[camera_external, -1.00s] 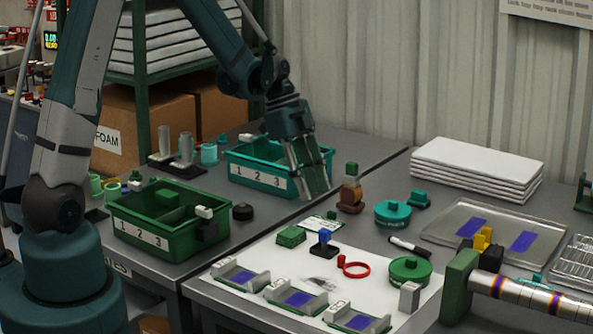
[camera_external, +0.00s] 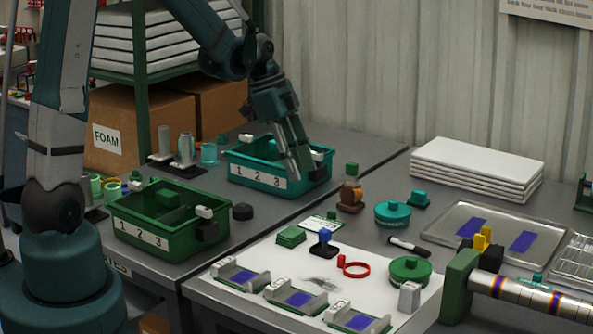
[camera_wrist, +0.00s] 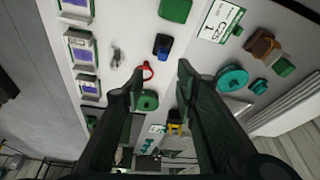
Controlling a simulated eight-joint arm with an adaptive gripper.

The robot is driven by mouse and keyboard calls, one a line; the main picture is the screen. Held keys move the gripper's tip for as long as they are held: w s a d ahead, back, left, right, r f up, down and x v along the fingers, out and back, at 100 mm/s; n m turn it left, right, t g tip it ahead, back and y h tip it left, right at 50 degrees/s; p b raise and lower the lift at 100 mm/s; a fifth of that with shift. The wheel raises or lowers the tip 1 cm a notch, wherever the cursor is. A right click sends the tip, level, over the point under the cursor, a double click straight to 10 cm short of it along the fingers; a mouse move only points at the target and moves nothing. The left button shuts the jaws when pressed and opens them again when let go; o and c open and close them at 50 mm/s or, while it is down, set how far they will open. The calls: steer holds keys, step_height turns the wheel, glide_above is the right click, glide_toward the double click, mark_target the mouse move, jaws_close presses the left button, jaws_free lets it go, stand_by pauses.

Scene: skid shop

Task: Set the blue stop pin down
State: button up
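The blue stop pin (camera_external: 324,237) stands upright on a black base on the white sheet, and it also shows in the wrist view (camera_wrist: 162,43). My gripper (camera_external: 303,165) is well above and behind it, in front of the teal bin in the picture. In the wrist view my gripper (camera_wrist: 160,72) has its two dark fingers spread apart, with nothing held between them. The pin is apart from my fingers.
A red ring (camera_external: 354,268), a green box (camera_external: 291,236) and a green round lid (camera_external: 410,270) stand near the pin. Several grey holders (camera_external: 296,298) line the front edge. The teal bin (camera_external: 258,180) and green bin (camera_external: 141,238) stand on the left bench.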

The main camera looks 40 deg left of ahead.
steer(key=s+a+r+n+t+y, duration=0.1)
steer(key=s+a+r+n+t, duration=0.1)
steer(key=s+a+r+n, duration=0.2)
steer(key=s+a+r+n+t+y, duration=0.1)
steer(key=s+a+r+n, duration=0.3)
steer(key=s, duration=0.7)
steer(key=s+a+r+n+t+y, duration=0.1)
steer(key=s+a+r+n+t, duration=0.2)
steer(key=s+r+n, duration=0.3)
steer(key=shift+s+a+r+n+y, duration=0.4)
steer(key=shift+s+a+n, duration=0.2)
steer(key=shift+s, duration=0.45)
